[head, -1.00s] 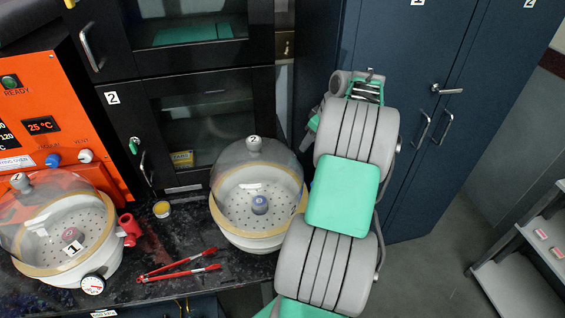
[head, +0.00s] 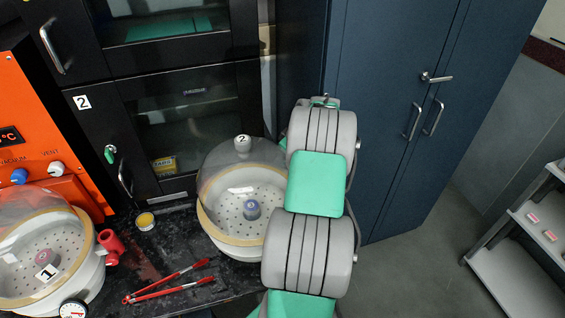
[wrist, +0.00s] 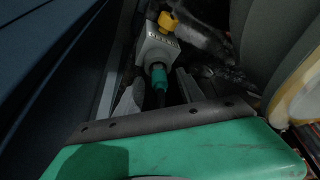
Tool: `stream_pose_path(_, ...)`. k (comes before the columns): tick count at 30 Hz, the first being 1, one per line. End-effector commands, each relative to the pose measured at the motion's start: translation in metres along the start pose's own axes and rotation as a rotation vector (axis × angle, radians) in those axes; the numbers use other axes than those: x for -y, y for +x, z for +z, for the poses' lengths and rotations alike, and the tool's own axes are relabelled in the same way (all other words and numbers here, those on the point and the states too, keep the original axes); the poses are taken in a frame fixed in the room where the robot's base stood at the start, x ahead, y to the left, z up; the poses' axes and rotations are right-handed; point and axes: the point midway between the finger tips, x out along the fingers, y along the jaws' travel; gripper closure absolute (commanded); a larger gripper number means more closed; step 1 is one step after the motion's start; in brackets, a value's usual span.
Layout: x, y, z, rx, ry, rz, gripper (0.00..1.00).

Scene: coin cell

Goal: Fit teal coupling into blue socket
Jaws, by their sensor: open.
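A teal coupling (wrist: 159,76) shows in the wrist view, at the lower end of a small grey labelled box (wrist: 156,48) with a yellow knob (wrist: 168,21). A dark hose or stem seems to run down from it. My gripper (wrist: 158,97) is open, with one grey finger on each side of the line to the coupling. I cannot tell whether the coupling is between the fingers or beyond them; no grip on it shows. In the head view my arm hides the gripper and coupling. I cannot make out a blue socket in either view.
A domed vessel marked 2 (head: 206,215) stands beside my arm, and one marked 1 (head: 85,262) is at left. Red tongs (head: 165,283) and a yellow-topped jar (head: 146,221) lie on the black bench. Blue cabinets (head: 385,90) stand behind; a grey shelf (head: 515,275) is at right.

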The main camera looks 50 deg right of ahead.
Motion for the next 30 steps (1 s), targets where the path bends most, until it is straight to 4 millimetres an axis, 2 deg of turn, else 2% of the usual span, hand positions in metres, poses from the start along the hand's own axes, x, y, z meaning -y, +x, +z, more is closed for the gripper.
stream_pose_path(5,-0.0004,0.0002,-0.0002,-0.001,0.0,0.001,0.55)
stream_pose_path(21,-0.0002,-0.0001,-0.0001,0.0,0.0,0.001,0.99)
stream_pose_path(30,-0.0002,-0.0002,-0.0001,0.0,0.0,0.001,1.0)
